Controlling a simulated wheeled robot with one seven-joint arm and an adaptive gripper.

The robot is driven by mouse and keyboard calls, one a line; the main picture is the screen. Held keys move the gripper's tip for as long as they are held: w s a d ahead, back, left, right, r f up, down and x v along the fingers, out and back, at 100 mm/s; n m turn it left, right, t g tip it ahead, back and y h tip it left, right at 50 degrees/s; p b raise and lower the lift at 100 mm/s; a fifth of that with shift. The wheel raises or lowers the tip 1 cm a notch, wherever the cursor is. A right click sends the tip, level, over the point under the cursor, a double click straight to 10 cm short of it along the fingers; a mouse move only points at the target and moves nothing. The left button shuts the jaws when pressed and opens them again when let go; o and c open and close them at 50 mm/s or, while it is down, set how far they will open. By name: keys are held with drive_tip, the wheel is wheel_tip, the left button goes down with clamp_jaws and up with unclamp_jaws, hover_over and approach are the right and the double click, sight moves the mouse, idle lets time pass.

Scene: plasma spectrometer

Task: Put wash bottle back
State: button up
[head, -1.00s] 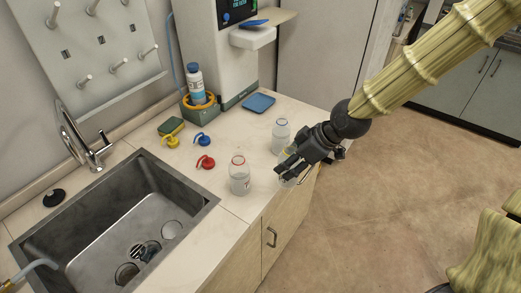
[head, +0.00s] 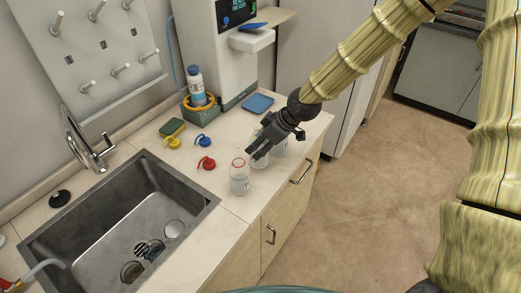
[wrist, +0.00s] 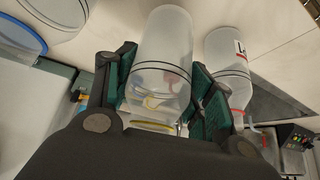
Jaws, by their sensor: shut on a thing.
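My gripper (head: 262,148) is shut on a clear wash bottle without its cap, which shows at the gripper's fingers in the head view (head: 260,161). In the wrist view this bottle (wrist: 163,50) sits between the green finger pads, with a yellow ring at its neck. It stands between a red-ringed bottle (head: 239,180) on the left and another clear bottle (head: 281,149) on the right, partly hidden by my gripper. I cannot tell whether the held bottle's base touches the counter. Yellow (head: 172,142), blue (head: 202,140) and red (head: 206,163) spout caps lie behind on the counter.
The sink (head: 120,220) is at the left with a faucet (head: 85,145). A white machine (head: 215,60) stands at the back, with a blue-capped bottle (head: 196,85) in a green holder beside it. A blue tray (head: 258,103) and a sponge (head: 172,128) lie on the counter.

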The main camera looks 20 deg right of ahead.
drive_tip(key=shift+f+p, duration=0.7)
drive_tip(key=shift+f, duration=0.95)
drive_tip(key=shift+f, duration=0.15)
drive_tip(key=o, duration=1.3)
drive_tip(key=shift+o, duration=0.2)
drive_tip(key=shift+r, duration=0.25)
drive_tip(key=b+v, duration=0.2)
drive_tip(key=v, duration=1)
